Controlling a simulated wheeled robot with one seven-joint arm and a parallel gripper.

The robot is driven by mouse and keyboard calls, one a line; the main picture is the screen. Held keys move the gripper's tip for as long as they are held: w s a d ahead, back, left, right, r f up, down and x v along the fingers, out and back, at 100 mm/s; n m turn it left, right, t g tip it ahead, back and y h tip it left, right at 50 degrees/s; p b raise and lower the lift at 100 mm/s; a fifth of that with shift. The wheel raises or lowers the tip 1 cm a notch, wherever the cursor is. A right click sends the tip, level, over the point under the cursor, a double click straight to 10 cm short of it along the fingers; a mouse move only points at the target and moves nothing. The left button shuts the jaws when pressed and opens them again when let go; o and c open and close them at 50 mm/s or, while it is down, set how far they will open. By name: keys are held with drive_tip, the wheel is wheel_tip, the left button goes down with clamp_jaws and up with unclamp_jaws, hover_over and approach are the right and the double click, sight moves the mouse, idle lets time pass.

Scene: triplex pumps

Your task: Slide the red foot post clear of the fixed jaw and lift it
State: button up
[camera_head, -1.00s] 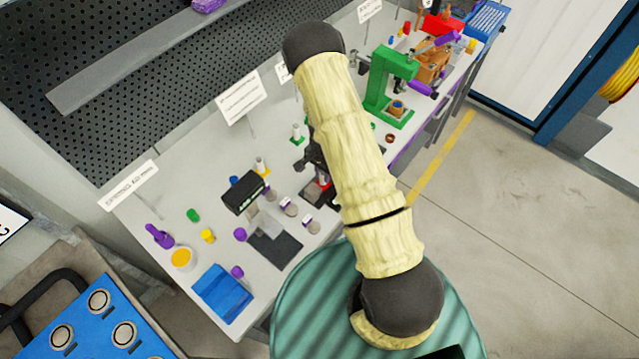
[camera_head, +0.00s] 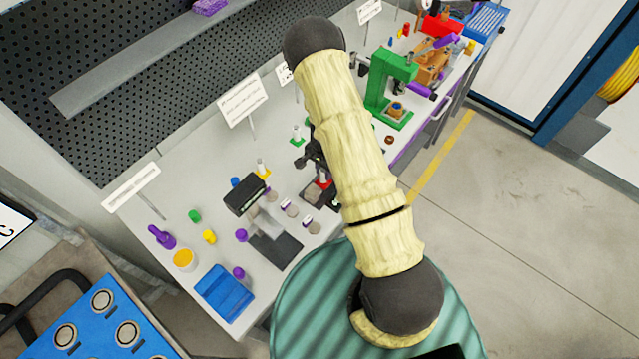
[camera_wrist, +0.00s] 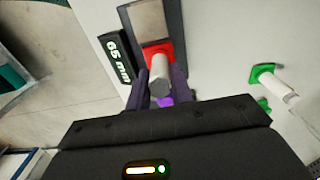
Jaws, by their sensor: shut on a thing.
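The red foot post has a red square foot (camera_wrist: 157,52) and a pale grey round post (camera_wrist: 159,74). In the wrist view my gripper (camera_wrist: 161,78) is shut on the post, a dark finger on each side. The foot is over a dark base (camera_wrist: 174,15), close beside a grey-brown block (camera_wrist: 148,20) that may be the fixed jaw. I cannot tell whether they touch. In the head view the red foot (camera_head: 323,184) shows below my gripper (camera_head: 316,160), partly hidden by my arm.
A black block marked 65 mm (camera_wrist: 117,58) lies beside the base. A green-footed post (camera_wrist: 276,82) stands to the right in the wrist view. A green press (camera_head: 384,88) and a black-topped stand (camera_head: 244,195) flank the work area.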

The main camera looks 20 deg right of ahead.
drive_tip(key=shift+r+p, duration=1.65)
drive_tip(key=shift+r, duration=0.9)
